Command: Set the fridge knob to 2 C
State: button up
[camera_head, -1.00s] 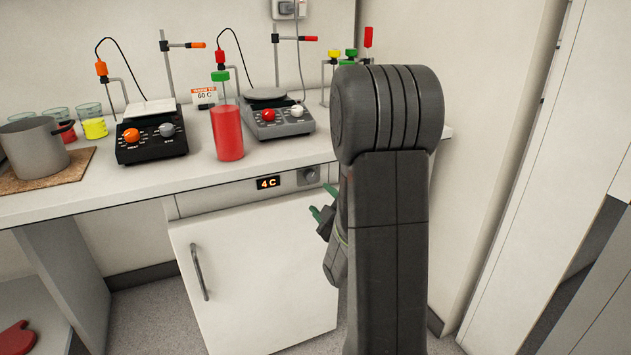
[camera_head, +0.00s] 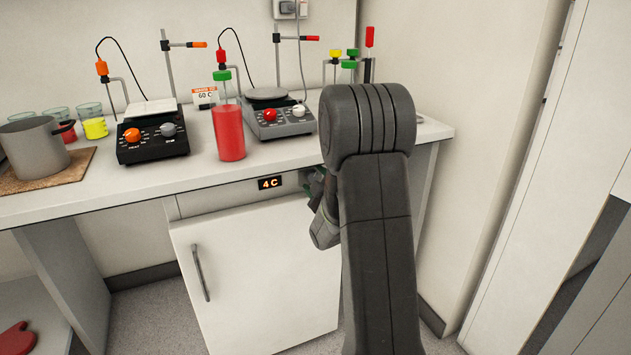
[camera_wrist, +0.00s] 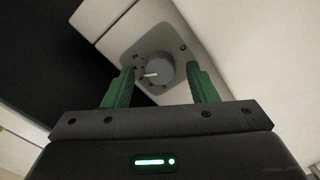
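The fridge (camera_head: 250,260) stands under the bench with its white door closed. Its display (camera_head: 270,183) reads 4 C. The fridge knob (camera_wrist: 158,70) is a round grey dial with a white pointer line on a grey plate, seen in the wrist view. My gripper (camera_wrist: 160,85) is open, with one green finger on each side of the knob and visible gaps between fingers and knob. I cannot tell whether the fingertips reach past the knob's face. In the head view my arm hides the knob and most of the gripper.
The bench edge (camera_head: 130,183) runs just above the fridge panel. On the bench are a red bottle with a green cap (camera_head: 228,130), a black hotplate (camera_head: 150,135), a grey hotplate (camera_head: 280,118) and a pot (camera_head: 35,148). The floor left of the fridge is clear.

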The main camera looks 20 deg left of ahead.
jog(key=c, duration=0.9)
jog(key=shift+c, duration=0.2)
jog(key=shift+f+m+b, duration=0.15)
jog(key=shift+m+b, duration=1)
jog(key=shift+m, duration=0.15)
jog(key=shift+m+b, duration=0.75)
jog(key=shift+m, duration=0.95)
jog(key=o, duration=1)
